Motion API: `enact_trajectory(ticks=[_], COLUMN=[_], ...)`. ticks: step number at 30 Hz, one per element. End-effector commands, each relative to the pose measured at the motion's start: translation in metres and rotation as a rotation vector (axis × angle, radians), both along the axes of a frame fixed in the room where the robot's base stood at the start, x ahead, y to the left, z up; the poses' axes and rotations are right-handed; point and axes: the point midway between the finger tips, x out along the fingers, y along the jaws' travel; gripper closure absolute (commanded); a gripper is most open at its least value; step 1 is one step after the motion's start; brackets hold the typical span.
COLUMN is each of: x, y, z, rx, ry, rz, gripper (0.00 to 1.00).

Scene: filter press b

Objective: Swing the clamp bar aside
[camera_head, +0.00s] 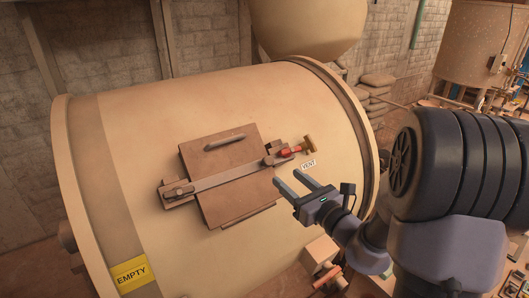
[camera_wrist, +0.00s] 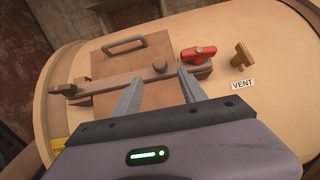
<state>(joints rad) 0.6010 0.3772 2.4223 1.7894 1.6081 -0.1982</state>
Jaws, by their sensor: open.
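The clamp bar (camera_head: 225,178) lies across the brown square hatch cover (camera_head: 238,205) on the large tan drum. Its left end sits on a pivot block (camera_head: 178,194), and its right end reaches a bracket with a red handle (camera_head: 290,151). In the wrist view the bar (camera_wrist: 115,81) runs across the hatch with a round knob (camera_wrist: 159,66) near its right end, beside the red handle (camera_wrist: 198,54). My gripper (camera_head: 296,182) is open and empty, right of the hatch and below the red handle. In the wrist view its fingertips (camera_wrist: 160,78) straddle the knob's area; contact is not visible.
A hatch handle (camera_head: 225,141) stands above the bar. A brass-coloured vent knob (camera_head: 309,143) with a VENT label (camera_head: 308,164) is right of the red handle. A yellow EMPTY sign (camera_head: 131,273) is at the drum's lower left. The drum's raised rim (camera_head: 360,120) bounds the right side.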

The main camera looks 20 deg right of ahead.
Motion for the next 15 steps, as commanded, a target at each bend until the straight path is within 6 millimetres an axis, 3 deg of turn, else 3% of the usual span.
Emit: enact_trajectory(ticks=[7,15], x=[0.066,0.101], y=[0.018,0.026], z=[0.004,0.002], rx=[-0.001,-0.001], ry=[0.002,0.001], rz=[0.005,0.003], gripper=[0.51,0.51])
